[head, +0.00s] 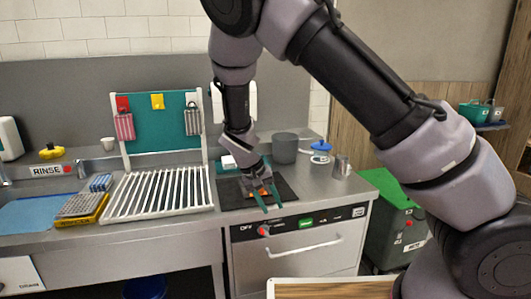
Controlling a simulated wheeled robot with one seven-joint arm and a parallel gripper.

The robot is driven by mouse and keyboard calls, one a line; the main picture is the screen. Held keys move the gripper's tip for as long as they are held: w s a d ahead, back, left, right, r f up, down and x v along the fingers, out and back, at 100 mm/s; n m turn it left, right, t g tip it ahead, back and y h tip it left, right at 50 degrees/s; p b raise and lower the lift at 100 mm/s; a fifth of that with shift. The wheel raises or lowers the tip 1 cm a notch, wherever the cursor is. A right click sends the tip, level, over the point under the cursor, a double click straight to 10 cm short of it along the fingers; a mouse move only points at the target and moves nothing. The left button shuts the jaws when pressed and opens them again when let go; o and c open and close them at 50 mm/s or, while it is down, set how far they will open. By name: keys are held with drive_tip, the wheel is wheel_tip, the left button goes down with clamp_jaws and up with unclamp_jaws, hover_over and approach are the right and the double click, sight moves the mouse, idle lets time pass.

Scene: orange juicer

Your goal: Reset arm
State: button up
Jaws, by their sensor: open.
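My arm reaches in from the right and bends down over the steel counter (316,196). My gripper (271,203) has teal fingers, which are open and point down and toward the front above a dark mat (287,190). A small orange patch (263,190) shows at the fingers; I cannot tell what it is or whether the fingers touch it. A white upright object (224,100) stands behind my forearm and is mostly hidden by it.
A grey pot (285,148), a blue-lidded jar (321,152) and a metal cup (341,166) stand right of my gripper. A white slatted rack (160,192) lies to the left. A green-lidded bin (391,215) stands right of the counter. A wooden-topped surface (330,289) is in front.

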drive_tip(key=s+d+r+m+y, duration=0.1)
drive_tip(key=d+r+y, duration=0.1)
drive_tip(key=d+r, duration=0.45)
drive_tip(key=s+d+r+m+y, duration=0.1)
drive_tip(key=d+r+y, duration=0.2)
drive_tip(key=r, duration=0.6)
drive_tip(key=s+d+r+m+y, duration=0.1)
drive_tip(key=d+r+m+y, duration=0.1)
drive_tip(key=d+r, duration=0.45)
drive_tip(key=s+d+r+m+t, duration=0.1)
drive_tip(key=s+d+r+t, duration=0.4)
drive_tip(key=s+r, duration=0.6)
drive_tip(key=d+r, duration=0.1)
drive_tip(key=d, duration=0.1)
drive_tip(key=shift+s+d+r+t+h, duration=0.2)
drive_tip(key=shift+d+t+h, duration=0.1)
drive_tip(key=shift+d+t, duration=0.1)
drive_tip(key=shift+o, duration=0.3)
drive_tip(key=shift+w, duration=0.1)
